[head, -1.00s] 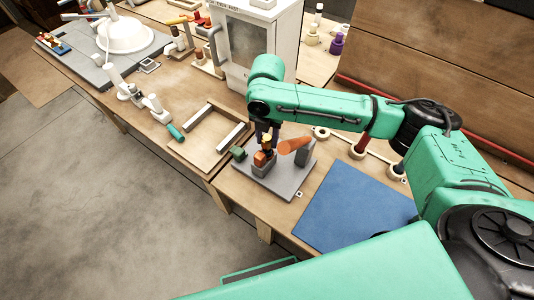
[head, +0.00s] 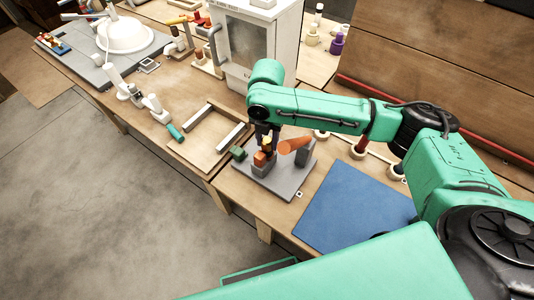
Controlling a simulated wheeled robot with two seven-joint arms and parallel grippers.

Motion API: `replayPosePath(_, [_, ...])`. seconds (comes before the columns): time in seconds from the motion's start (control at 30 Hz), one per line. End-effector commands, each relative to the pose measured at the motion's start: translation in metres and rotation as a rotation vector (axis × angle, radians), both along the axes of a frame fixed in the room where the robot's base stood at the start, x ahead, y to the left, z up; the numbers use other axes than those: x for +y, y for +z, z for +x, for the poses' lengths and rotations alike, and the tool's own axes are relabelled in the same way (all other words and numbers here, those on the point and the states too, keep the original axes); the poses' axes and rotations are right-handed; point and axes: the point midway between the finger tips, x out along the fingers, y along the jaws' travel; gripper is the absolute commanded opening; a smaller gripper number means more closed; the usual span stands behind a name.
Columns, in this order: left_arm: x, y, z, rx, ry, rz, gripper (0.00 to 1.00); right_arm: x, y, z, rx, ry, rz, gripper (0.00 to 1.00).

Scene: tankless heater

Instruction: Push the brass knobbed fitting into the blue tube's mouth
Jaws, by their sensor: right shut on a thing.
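My right gripper (head: 265,142) points down over a grey base plate (head: 287,187) on the bench. It is shut on a small yellow, brass-coloured piece (head: 267,146), which I take to be the knobbed fitting; the fingers hide much of it. Just below it is an orange block (head: 260,159) on the plate; I cannot tell whether they touch. An orange tube (head: 294,145) slants beside them towards a grey upright block (head: 304,151). I cannot make out a blue tube or its mouth. My left gripper is not in view.
A small dark green block (head: 239,153) is at the plate's left edge. A blue mat (head: 352,208) lies to the right. A wooden frame (head: 213,136) and a teal cylinder (head: 175,132) lie left. A white cabinet (head: 253,43) stands behind.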

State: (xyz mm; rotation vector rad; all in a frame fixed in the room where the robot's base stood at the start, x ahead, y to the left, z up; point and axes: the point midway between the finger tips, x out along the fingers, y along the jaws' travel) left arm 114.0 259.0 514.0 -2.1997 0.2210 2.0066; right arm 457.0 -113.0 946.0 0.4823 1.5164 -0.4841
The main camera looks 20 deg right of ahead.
Motion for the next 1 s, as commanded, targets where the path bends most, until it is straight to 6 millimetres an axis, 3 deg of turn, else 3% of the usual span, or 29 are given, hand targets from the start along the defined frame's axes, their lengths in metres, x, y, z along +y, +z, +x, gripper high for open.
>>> replayPosePath(0.47, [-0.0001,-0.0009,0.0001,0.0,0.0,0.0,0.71,0.0002,-0.0039,-0.0001,0.0,0.0,0.0,0.0])
replayPosePath(0.5, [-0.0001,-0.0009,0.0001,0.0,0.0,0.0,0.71,0.0002,-0.0039,-0.0001,0.0,0.0,0.0,0.53])
replayPosePath(0.57, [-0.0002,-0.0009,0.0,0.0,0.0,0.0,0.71,0.0002,-0.0039,-0.0001,0.0,0.0,0.0,0.76])
replayPosePath(1.0, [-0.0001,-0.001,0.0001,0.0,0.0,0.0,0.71,0.0001,-0.0037,-0.0001,0.0,0.0,0.0,0.76])
